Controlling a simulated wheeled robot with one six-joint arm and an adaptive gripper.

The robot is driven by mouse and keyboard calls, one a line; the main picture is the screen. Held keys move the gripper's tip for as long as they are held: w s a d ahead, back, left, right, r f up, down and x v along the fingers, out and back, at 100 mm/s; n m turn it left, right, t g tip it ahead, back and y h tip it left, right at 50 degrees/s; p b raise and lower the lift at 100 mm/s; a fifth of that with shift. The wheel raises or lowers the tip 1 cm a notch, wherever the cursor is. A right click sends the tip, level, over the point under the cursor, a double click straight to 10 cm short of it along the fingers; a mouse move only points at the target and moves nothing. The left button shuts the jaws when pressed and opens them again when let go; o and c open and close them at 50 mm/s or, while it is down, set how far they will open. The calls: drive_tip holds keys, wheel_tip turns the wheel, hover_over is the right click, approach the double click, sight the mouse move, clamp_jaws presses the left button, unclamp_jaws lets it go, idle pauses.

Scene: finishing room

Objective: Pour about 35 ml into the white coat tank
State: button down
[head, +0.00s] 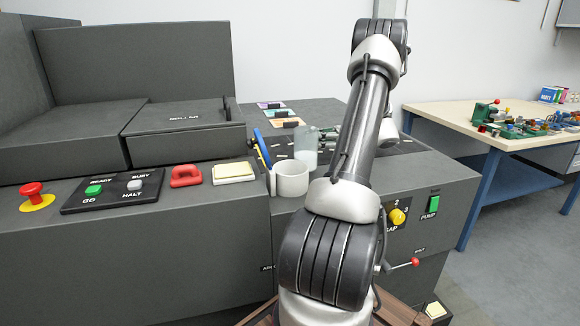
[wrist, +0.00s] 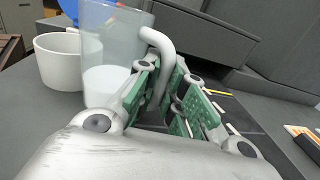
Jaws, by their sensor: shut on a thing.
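My gripper (wrist: 168,84) is shut on the handle of a clear jug (wrist: 117,42), its green pads on either side of the handle. White liquid (wrist: 107,84) lies in the bottom of the jug. In the head view the jug (head: 305,152) looks upright, just behind a white round pot (head: 291,180). The wrist view shows the pot (wrist: 58,66) to the left of the jug. My arm partly hides my gripper (head: 322,138) in the head view. No tank marked as white coat can be read; I cannot tell whether the white pot is it.
A blue bar (head: 262,148) leans beside the pot. Coloured cards with black grips (head: 283,114) lie behind. On the grey machine are a red handle (head: 185,176), a cream pad (head: 234,172) and a button panel (head: 115,190). A cluttered bench (head: 455,115) stands right.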

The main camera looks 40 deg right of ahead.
drive_tip(key=shift+s+a+r+n+g+h, duration=0.15)
drive_tip(key=shift+a+r+n+h, duration=0.1)
drive_tip(key=shift+r+n, duration=0.2)
drive_tip(key=shift+s+a+r+n+g+h, duration=0.1)
drive_tip(key=shift+a+r+n+g+h, duration=0.1)
drive_tip(key=shift+r+n, duration=0.2)
drive_tip(key=s+a+r+n+h, duration=0.2)
drive_tip(key=a+r+n+h, duration=0.3)
drive_tip(key=a+r+n, duration=0.1)
drive_tip(key=shift+s+r+h, duration=0.2)
drive_tip(key=shift+r+h, duration=0.15)
drive_tip(key=shift+r, duration=0.25)
drive_tip(key=shift+s+a+n+h, duration=0.15)
drive_tip(key=shift+a+n+h, duration=0.15)
drive_tip(key=shift+a, duration=0.1)
drive_tip(key=shift+r, duration=0.3)
drive_tip(key=shift+w+d+r+n+h+p, duration=0.25)
drive_tip(key=shift+d+n+h+p, duration=0.1)
drive_tip(key=shift+d+h, duration=0.2)
idle(0.5)
